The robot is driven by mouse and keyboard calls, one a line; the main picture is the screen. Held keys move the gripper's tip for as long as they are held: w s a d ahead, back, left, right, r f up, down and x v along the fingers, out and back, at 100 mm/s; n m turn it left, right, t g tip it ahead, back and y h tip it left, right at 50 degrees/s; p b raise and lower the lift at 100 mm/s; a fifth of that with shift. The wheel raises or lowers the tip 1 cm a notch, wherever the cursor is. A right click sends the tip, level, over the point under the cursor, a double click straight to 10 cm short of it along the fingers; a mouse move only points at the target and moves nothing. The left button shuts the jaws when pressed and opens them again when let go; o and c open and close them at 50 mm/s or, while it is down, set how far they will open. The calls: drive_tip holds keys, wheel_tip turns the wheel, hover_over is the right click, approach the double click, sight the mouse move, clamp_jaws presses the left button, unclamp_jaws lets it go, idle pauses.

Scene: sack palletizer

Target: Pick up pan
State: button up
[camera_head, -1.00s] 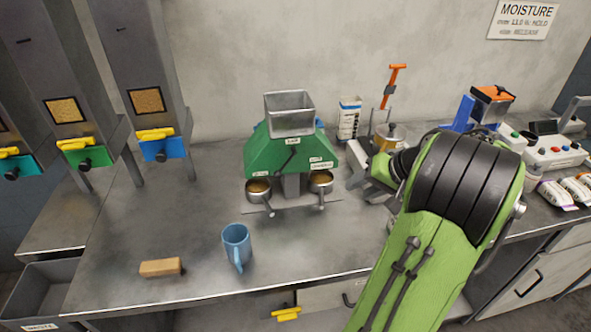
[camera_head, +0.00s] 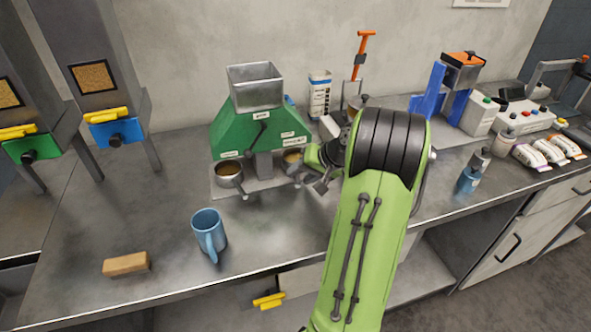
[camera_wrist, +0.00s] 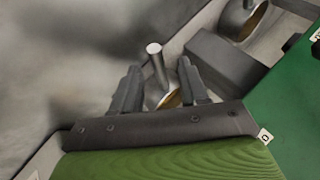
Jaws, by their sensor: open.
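Two small metal pans with brownish contents sit under the green sample divider (camera_head: 250,130), a left pan (camera_head: 229,174) and a right pan (camera_head: 292,162). My gripper (camera_head: 318,186) is at the right pan and partly hides it. In the wrist view, my gripper (camera_wrist: 159,68) is open. The right pan's handle (camera_wrist: 156,62) stands between the two fingers, with no clear contact on either side. Part of that pan's bowl shows lower between the fingers. The left pan (camera_wrist: 243,18) shows at the top right of the wrist view, apart from my gripper.
A blue mug (camera_head: 209,233) and a tan block (camera_head: 127,264) stand at the front left of the steel bench. A white carton (camera_head: 319,97) and an orange-handled tool (camera_head: 361,62) are behind my arm. A blue bottle (camera_head: 468,178) stands to the right.

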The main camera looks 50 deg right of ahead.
drive_tip(key=shift+w+f, duration=0.45)
drive_tip(key=shift+f, duration=0.15)
drive_tip(key=shift+s+a+r, duration=0.1)
clamp_jaws()
